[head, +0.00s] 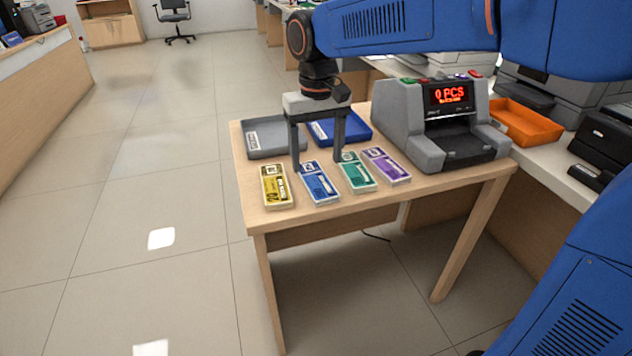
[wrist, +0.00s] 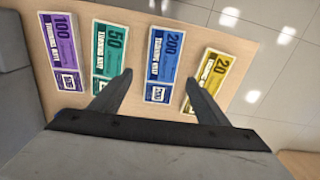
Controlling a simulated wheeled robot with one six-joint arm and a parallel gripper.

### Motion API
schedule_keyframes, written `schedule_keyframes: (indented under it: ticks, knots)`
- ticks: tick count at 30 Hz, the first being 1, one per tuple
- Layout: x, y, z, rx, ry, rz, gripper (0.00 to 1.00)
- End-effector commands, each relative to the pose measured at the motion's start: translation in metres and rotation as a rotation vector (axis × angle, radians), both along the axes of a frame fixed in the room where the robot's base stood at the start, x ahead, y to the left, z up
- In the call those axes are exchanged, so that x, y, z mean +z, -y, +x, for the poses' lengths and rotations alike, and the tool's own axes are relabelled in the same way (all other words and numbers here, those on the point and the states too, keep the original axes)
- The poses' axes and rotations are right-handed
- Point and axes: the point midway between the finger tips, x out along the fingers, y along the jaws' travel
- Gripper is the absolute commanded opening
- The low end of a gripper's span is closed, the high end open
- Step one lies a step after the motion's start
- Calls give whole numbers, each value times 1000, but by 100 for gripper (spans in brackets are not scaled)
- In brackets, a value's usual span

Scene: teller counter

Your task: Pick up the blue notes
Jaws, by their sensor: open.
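The blue notes (head: 319,184) are a strapped bundle lying flat on the small wooden table, between the yellow notes (head: 277,187) and the green notes (head: 357,173). My gripper (head: 318,164) is open and empty, pointing down over the table just behind the blue bundle. In the wrist view the blue notes (wrist: 163,66), marked 200, show between the fingertips, with one finger beside the green bundle and the other overlapping the yellow bundle's edge. I cannot tell the exact height of the fingertips above the table.
Purple notes (head: 386,165) lie right of the green ones. A grey tray (head: 276,151) and a blue tray (head: 357,124) sit behind the bundles. A grey note counter (head: 440,122) stands at the table's right. An orange tray (head: 527,124) is on the counter beyond.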

Motion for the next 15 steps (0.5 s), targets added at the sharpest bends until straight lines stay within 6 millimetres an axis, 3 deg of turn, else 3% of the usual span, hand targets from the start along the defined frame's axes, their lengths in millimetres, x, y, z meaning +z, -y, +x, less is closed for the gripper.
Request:
schedule_keyframes:
  ticks: [9, 15]
  knots:
    - [-41, -2, -3, 0, -2, -1, 69]
    - [-49, -2, -3, 0, -1, 0, 69]
